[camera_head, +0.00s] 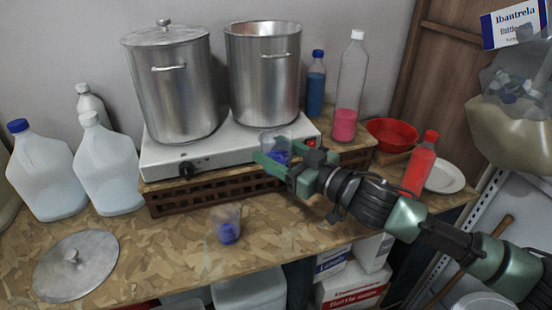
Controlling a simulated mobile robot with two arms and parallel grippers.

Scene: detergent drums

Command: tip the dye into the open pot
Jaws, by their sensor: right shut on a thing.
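The open pot (262,80) is a tall steel pot without a lid, on the right of the white hot plate. My right gripper (278,162) is shut on a small clear cup of blue dye (276,146). The cup looks about upright, in front of the hot plate's front edge and lower than the open pot's rim. A second clear cup with blue-violet dye (227,230) stands on the chipboard counter in front. The inside bottom of the open pot is hidden. My left gripper is not in view.
A lidded steel pot (174,90) stands left on the hot plate (230,150). A loose lid (76,266) lies front left. White jugs (104,170) stand at left. Blue (315,85) and pink (346,120) bottles, a red bowl (391,134) and a red bottle (419,168) are at right.

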